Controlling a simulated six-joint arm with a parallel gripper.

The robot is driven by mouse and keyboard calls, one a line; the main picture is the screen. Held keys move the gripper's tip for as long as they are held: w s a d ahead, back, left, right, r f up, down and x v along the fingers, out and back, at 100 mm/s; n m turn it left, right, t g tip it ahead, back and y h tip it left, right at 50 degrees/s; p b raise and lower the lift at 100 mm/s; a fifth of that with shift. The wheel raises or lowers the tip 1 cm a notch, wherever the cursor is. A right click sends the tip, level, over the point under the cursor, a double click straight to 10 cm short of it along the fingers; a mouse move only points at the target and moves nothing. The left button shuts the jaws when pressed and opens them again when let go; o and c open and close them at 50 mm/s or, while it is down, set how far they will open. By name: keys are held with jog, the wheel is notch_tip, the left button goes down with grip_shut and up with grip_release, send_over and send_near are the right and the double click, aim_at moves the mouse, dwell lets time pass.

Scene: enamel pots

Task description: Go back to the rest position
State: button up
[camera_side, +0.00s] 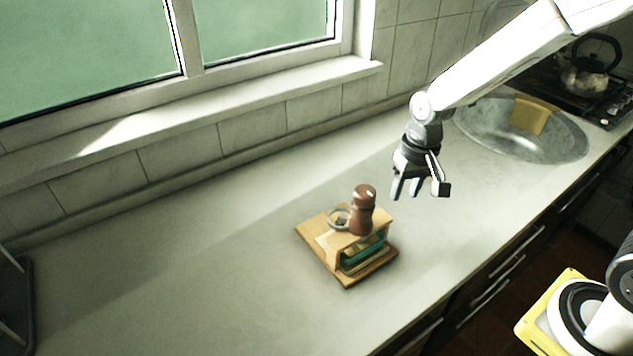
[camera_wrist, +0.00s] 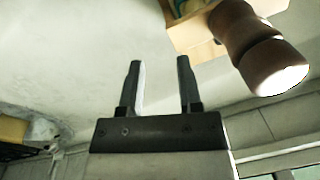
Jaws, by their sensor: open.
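My gripper (camera_side: 419,190) hangs above the counter in the side view, to the right of a wooden stand and apart from it. Its two fingers are spread with nothing between them. In the wrist view the open gripper (camera_wrist: 158,80) also shows empty, with bare counter beyond the fingertips. The wooden stand (camera_side: 316,236) sits on the counter and holds a brown pepper mill (camera_side: 362,212), which is upright. The mill (camera_wrist: 245,45) shows at the upper right of the wrist view, apart from the fingers.
A round sink (camera_side: 480,125) with a yellow cloth-like item (camera_side: 528,116) lies behind my gripper to the right. A kettle (camera_side: 585,78) stands on the stove. A dark rack (camera_side: 14,300) is at the far left. The counter (camera_side: 180,270) left of the stand is clear.

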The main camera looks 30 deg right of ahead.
jog(key=s+d+n+t, duration=0.2)
jog(key=s+n, duration=0.1)
jog(key=s, duration=0.5)
jog(key=shift+s+r+n+h, duration=0.25)
jog(key=shift+n+h, duration=0.05)
jog(key=shift+h, duration=0.1)
